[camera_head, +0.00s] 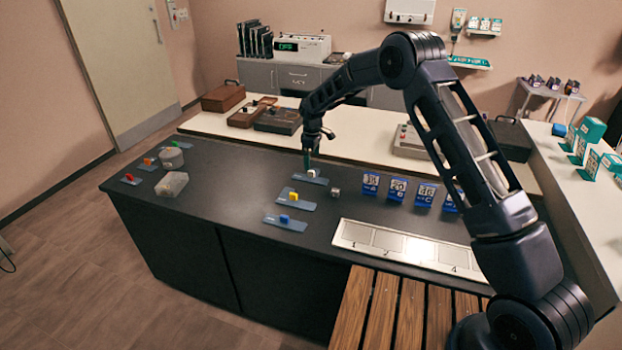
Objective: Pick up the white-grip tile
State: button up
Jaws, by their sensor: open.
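The white-grip tile (322,181) is a flat grey-blue plate with a small white block on it. It lies on the dark counter (240,205), the farthest of three tiles in a column. My gripper (307,166) points down just above this tile, at the left side of the white block. Its jaws are open and hold nothing that I can see. The fingertips are small here, so I cannot tell whether they touch the tile.
A yellow-grip tile (306,206) and a blue-grip tile (272,219) lie nearer. A small metallic cube (336,192) sits to the right. Clear containers (172,184) and more tiles are at left.

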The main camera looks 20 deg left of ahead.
aim_at(312, 172)
jog(key=shift+f, duration=3.4)
jog(key=c, duration=0.8)
